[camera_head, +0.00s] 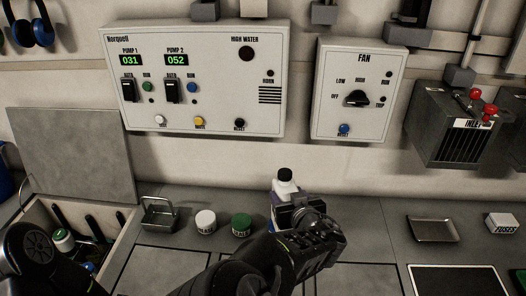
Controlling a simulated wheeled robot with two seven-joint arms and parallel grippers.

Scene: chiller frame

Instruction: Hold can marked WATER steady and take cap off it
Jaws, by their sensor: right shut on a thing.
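A white bottle-like can with a black cap (285,174) on top stands upright on the grey counter, in the middle of the view. Its white shoulder (284,187) shows, with blue lower down; no WATER marking is readable from here. My right gripper (296,212) is shut around the can's body and hides most of its lower part. The cap sits above the gripper and is clear of it. A black link of mine shows at the lower left, but my left gripper is not seen.
A white tub (206,222), a green tub (241,225) and a small metal basket (161,214) stand left of the can. An open bin (118,223) holds bottles at the lower left. A tray (434,229) and a fuses box (502,223) lie right. Control panels (203,108) hang behind.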

